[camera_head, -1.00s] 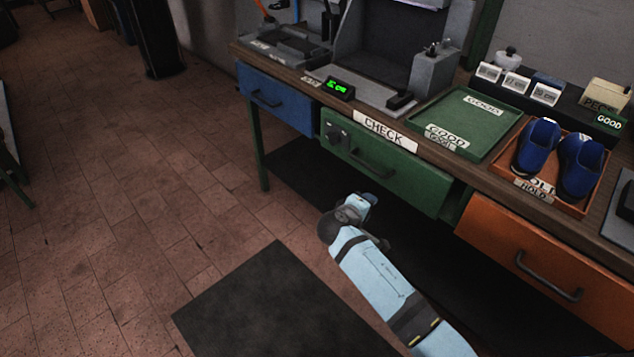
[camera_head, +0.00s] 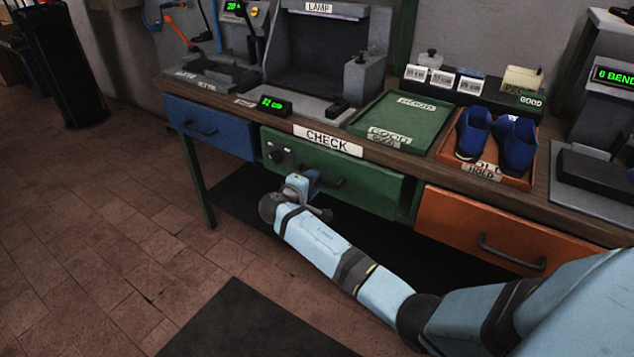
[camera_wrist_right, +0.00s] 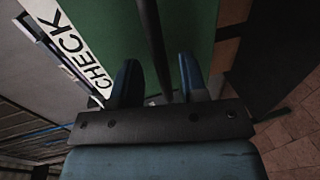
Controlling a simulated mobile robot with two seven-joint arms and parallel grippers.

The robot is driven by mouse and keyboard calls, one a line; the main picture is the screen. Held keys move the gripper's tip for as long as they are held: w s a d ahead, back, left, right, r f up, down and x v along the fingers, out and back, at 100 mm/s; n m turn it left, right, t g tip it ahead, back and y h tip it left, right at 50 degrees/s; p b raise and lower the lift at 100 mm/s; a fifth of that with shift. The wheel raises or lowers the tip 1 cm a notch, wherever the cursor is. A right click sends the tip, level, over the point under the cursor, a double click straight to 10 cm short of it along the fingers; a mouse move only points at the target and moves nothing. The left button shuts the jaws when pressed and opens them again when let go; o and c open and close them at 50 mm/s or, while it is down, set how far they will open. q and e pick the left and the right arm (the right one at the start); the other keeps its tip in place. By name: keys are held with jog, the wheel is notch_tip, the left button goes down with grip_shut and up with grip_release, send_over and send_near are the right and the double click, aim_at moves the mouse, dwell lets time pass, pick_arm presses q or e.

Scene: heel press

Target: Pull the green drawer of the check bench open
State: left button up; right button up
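The green drawer (camera_head: 365,190) sits under the CHECK label (camera_head: 328,141) of the bench, its front roughly in line with its neighbours. Its dark bar handle (camera_head: 336,182) is partly hidden behind my right gripper (camera_head: 312,180). In the right wrist view the two blue fingers of my right gripper (camera_wrist_right: 160,78) are spread, with the dark handle (camera_wrist_right: 152,40) running between them and clear space on both sides. The green drawer front (camera_wrist_right: 185,30) lies behind it. I cannot tell how deep the handle sits between the fingers. My left gripper is not in view.
A blue drawer (camera_head: 210,128) is left of the green one, an orange drawer (camera_head: 470,226) right. A green tray (camera_head: 400,112) and an orange tray with blue shoes (camera_head: 495,137) stand on top. The floor in front has a dark mat (camera_head: 250,325).

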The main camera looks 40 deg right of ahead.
jog(key=shift+x, duration=1.35)
grip_shut()
jog(key=shift+a, duration=0.1)
